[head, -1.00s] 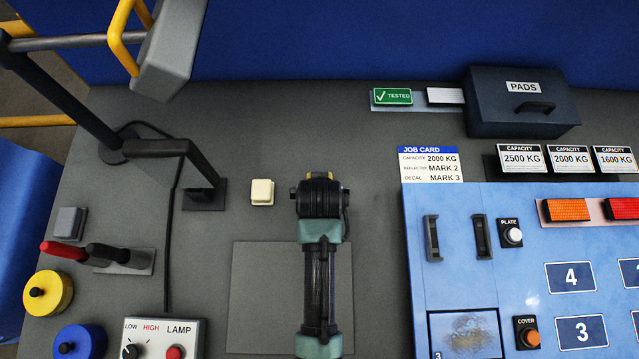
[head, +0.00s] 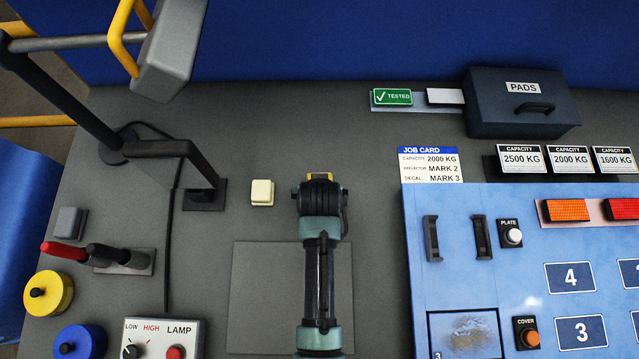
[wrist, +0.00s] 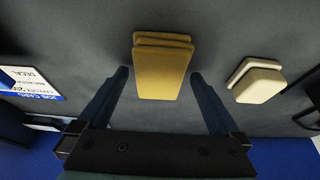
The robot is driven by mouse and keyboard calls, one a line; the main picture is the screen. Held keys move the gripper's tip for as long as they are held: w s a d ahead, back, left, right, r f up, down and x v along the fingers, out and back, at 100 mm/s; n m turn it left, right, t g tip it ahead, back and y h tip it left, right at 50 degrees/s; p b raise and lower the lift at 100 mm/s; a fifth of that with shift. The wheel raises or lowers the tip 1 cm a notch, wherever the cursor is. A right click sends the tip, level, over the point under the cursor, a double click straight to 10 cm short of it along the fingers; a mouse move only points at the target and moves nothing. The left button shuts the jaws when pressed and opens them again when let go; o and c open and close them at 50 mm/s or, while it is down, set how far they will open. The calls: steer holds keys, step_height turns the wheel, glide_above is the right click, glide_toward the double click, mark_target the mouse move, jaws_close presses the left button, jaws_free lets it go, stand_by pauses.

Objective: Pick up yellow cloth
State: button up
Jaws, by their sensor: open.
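The yellow cloth (wrist: 162,70) is a folded, layered pad lying on the grey bench top. In the wrist view it sits between the two dark fingers of my gripper (wrist: 159,74), with a gap on each side. The fingers are apart and hold nothing. In the head view only a small yellow bit of the cloth (head: 320,176) shows past the end of my arm, which hides the rest. How high the fingertips are above the bench is hard to tell.
A cream block (head: 262,192) lies just left of my arm and also shows in the wrist view (wrist: 257,81). A black lamp stand (head: 204,195) is farther left. The blue panel (head: 460,215) and job card (head: 430,165) are to the right. Bare bench lies behind the cloth.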

steer(key=c, duration=1.2)
step_height(320, 180, up, 11)
steer(key=shift+f+b, duration=0.2)
steer(key=shift+b, duration=0.25)
steer(key=shift+c, duration=0.2)
